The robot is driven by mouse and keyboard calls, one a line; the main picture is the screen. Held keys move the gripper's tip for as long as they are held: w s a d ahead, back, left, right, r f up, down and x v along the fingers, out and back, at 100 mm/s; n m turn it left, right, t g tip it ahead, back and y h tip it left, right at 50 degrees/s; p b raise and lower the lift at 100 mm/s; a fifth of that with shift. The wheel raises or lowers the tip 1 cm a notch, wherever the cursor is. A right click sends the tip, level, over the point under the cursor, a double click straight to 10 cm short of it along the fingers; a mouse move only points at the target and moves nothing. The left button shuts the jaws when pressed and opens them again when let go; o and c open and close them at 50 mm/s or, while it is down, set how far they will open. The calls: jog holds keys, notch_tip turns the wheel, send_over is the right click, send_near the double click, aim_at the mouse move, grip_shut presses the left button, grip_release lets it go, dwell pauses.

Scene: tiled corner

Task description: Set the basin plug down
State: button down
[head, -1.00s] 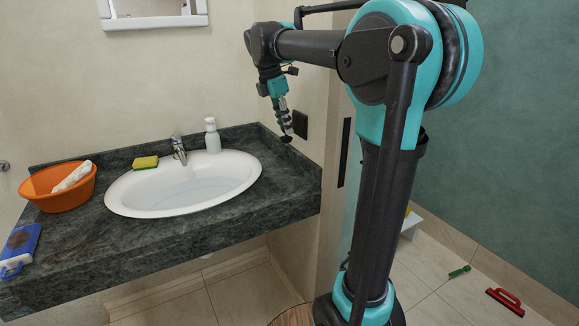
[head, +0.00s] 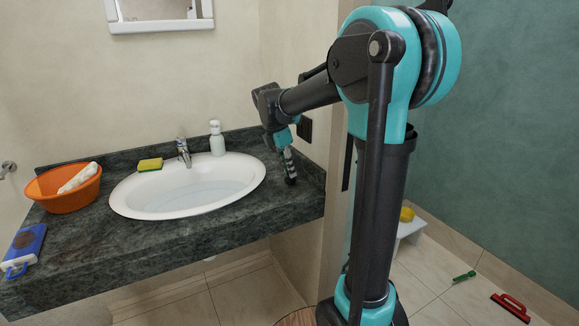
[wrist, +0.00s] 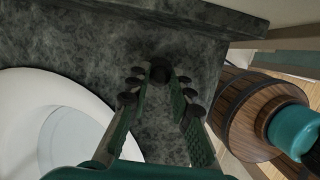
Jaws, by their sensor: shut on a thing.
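My gripper (head: 290,180) points down over the right end of the dark stone counter, to the right of the white basin (head: 140,200). In the wrist view my gripper (wrist: 160,78) has its fingertips close together around a small dark piece, the basin plug (wrist: 158,70). The plug is dark on dark stone and mostly hidden by the fingers. It is at or just above the counter (wrist: 80,45); I cannot tell whether it touches. The basin rim (wrist: 85,92) is on the left in the wrist view.
A soap bottle (head: 217,140), the tap (head: 184,152) and a yellow-green sponge (head: 150,164) stand behind the basin. An orange bowl (head: 62,198) holding a white item and a blue packet (head: 24,250) are at the left. The counter's front right (head: 285,212) is bare.

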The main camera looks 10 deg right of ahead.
jog(key=shift+f, duration=0.2)
jog(key=c, duration=1.3)
grip_release()
jog(key=shift+c, duration=0.2)
jog(key=shift+r, duration=0.1)
jog(key=v, duration=1.2)
jog(key=shift+r, duration=0.2)
